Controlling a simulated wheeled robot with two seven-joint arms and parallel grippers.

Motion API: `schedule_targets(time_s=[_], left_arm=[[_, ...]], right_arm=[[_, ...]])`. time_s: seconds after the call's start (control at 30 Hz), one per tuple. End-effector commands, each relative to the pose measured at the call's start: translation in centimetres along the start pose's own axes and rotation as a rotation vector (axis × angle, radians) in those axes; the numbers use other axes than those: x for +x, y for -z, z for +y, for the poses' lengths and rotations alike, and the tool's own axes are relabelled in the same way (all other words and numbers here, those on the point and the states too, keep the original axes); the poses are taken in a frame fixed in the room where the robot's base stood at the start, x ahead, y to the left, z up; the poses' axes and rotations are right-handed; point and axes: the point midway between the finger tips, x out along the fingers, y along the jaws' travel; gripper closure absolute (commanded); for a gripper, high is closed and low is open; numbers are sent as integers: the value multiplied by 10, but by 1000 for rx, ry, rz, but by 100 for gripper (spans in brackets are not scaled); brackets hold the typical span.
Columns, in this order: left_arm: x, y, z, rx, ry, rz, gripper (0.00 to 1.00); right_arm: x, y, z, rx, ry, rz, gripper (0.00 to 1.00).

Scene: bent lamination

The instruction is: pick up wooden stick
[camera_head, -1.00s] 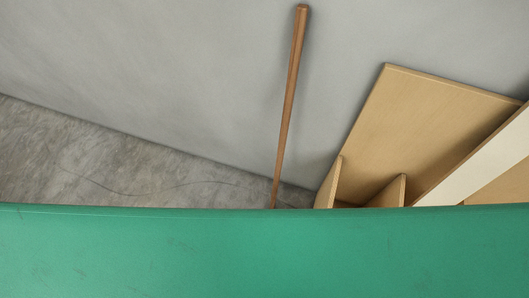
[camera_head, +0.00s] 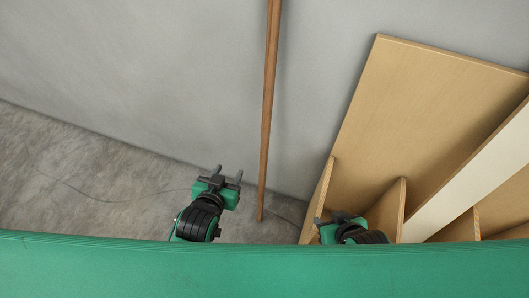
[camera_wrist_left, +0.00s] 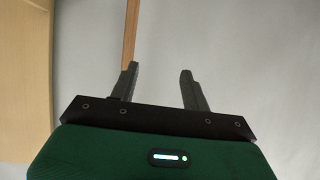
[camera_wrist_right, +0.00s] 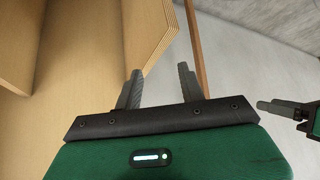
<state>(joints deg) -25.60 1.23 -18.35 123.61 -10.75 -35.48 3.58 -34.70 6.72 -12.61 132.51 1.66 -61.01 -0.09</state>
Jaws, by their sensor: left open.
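The wooden stick (camera_head: 268,110) is long, thin and brown. In the head view it leans upright along the grey wall, its foot on the floor and its top cut off. My left gripper (camera_head: 228,172) is open and empty, just left of the stick's lower part. In the left wrist view the stick (camera_wrist_left: 129,35) rises behind the left finger of this gripper (camera_wrist_left: 160,70). My right gripper (camera_head: 328,217) is right of the stick, by the shelf. In the right wrist view its fingers (camera_wrist_right: 160,70) are apart and empty, and the stick (camera_wrist_right: 196,45) passes beyond the right finger.
A light wooden shelf unit (camera_head: 430,110) with upright dividers and a white panel (camera_head: 480,165) stands right of the stick, close to my right gripper. The grey floor (camera_head: 80,170) left of the stick is open. The grey wall (camera_head: 150,70) lies behind.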

Motion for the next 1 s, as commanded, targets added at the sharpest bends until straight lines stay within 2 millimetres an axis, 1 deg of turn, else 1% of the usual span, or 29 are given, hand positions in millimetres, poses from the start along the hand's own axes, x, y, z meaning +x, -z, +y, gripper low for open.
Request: schedule_targets(time_s=[0.03, 0.1, 0.2, 0.3, 0.37, 0.47, 0.8, 0.9, 1.0], left_arm=[[3, 17, 11, -1, -14, 89, 53], [3, 43, 24, 2, -31, 208, 53], [-2, 72, 39, 3, -52, 343, 53], [-7, 90, 48, 5, -66, 426, 53], [-8, 96, 51, 5, -71, 453, 53], [-2, 104, 54, 5, -74, 471, 53], [46, 128, 57, 6, -73, 470, 53], [57, 133, 58, 6, -73, 468, 53], [64, 136, 58, 6, -73, 466, 53]], right_arm=[[-2, 4, -6, -1, 13, 37, 60], [-8, 13, -13, -1, 31, 89, 60], [-16, 22, -21, 1, 50, 147, 60], [-21, 29, -26, 3, 61, 182, 60], [-23, 31, -27, 3, 66, 195, 60], [-23, 33, -30, 4, 71, 210, 60], [-18, 37, -38, 5, 93, 281, 60], [-17, 39, -41, 6, 99, 301, 60], [-17, 40, -43, 6, 103, 314, 60]])
